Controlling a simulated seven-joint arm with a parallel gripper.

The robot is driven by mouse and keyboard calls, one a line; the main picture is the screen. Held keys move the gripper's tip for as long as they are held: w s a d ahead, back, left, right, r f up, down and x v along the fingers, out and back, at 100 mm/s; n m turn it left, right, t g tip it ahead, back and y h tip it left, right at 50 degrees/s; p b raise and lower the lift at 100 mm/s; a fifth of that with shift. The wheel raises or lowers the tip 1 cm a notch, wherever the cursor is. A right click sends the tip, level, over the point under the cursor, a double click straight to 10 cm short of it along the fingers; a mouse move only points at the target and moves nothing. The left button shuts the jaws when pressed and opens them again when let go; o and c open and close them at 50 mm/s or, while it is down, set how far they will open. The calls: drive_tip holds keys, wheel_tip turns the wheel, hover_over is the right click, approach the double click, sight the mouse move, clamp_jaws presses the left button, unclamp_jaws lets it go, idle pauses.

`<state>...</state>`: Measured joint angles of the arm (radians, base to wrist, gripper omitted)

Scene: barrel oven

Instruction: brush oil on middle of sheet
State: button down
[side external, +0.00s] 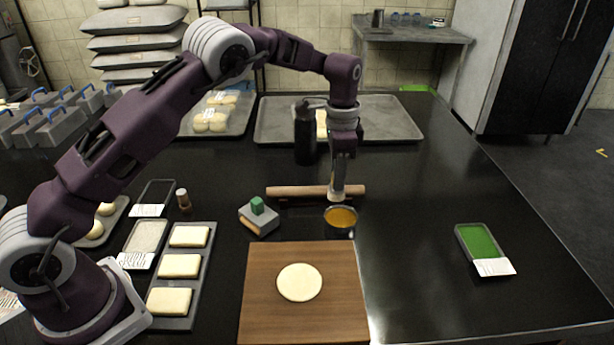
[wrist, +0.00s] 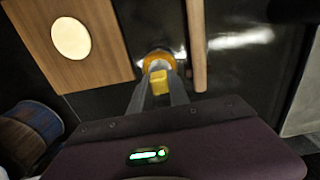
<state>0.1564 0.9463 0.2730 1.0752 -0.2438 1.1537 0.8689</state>
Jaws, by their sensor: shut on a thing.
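The sheet (side external: 299,282) is a round, pale, flat dough piece on a wooden board (side external: 260,325) at the front. In the wrist view the sheet (wrist: 71,38) lies at the upper left on the board (wrist: 105,70). A small bowl of orange-yellow oil (side external: 341,217) stands just behind the board; it also shows in the wrist view (wrist: 150,57). My gripper (side external: 338,172) points down above the bowl, shut on the brush (side external: 335,192). In the wrist view a yellow part of the brush (wrist: 159,83) shows between the fingers. Whether the bristles touch the oil is unclear.
A rolling pin (side external: 290,191) lies behind the bowl. A block with a green top (side external: 258,214) sits left of it. A dark bottle (side external: 305,135) stands behind. A tray of dough slabs (side external: 181,267) is left of the board. The table right of the bowl is clear up to a green tray (side external: 478,241).

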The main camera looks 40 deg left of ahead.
sight(343, 198)
drive_tip(key=shift+w+d+f, duration=0.2)
drive_tip(key=shift+w+d, duration=0.15)
drive_tip(key=shift+d, duration=0.3)
drive_tip(key=shift+d+f, duration=0.1)
drive_tip(key=shift+f, duration=2.75)
drive_tip(key=shift+f, duration=0.6)
drive_tip(key=shift+r, duration=3.55)
